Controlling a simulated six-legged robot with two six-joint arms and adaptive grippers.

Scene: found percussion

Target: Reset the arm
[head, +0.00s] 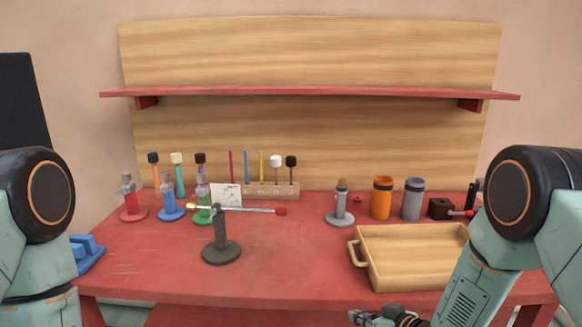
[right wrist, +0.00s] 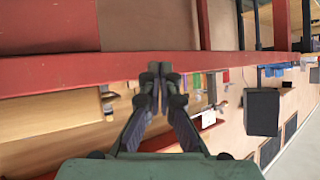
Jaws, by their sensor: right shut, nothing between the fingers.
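My right gripper (head: 368,317) is at the bottom edge of the head view, low in front of the red table's (head: 300,275) front edge. It is partly cut off by the frame. In the right wrist view its two fingers (right wrist: 160,72) meet at the tips, shut and empty. A red beam or edge lies just beyond the fingertips there; I cannot tell whether they touch it. My right arm comes in from the right side of the head view. My left arm shows at the left, but its gripper is out of view.
A wooden tray (head: 362,262) stands at the table's front right. A dark stand (head: 221,246) holds a red-tipped stick crosswise. Bottles, an orange cup (head: 382,198), a grey cup (head: 412,199) and a stick rack (head: 262,191) line the back. A red shelf (head: 300,92) hangs above.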

